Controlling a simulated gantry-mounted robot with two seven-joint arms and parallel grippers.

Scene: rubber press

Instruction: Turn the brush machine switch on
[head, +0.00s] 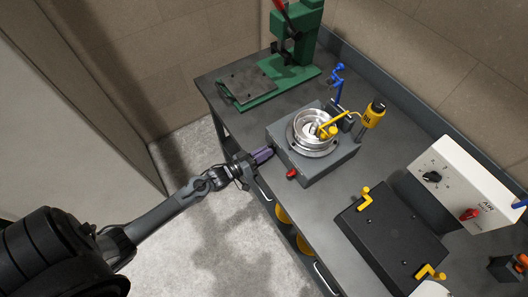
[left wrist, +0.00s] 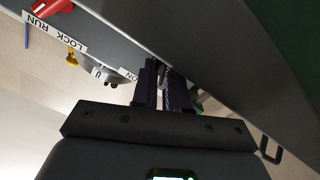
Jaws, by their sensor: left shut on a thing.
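The brush machine (head: 335,158) is a grey box with a round metal bowl (head: 312,128) and a yellow brush arm on top, standing on the dark table. My left gripper (head: 264,155) reaches in from the left to the machine's left front corner. In the left wrist view, its dark fingers (left wrist: 165,88) are close together beside the ON label (left wrist: 128,74) on the grey panel. They are shut on what seems to be the switch, which the fingers hide; its position cannot be read. My right gripper is not in view.
A red knob (head: 292,173) is on the machine's front; it also shows in the left wrist view (left wrist: 50,8), near the LOCK RUN label. A green press (head: 292,52) stands behind. A black plate (head: 385,235) with yellow clamps and a white control box (head: 462,178) are at right.

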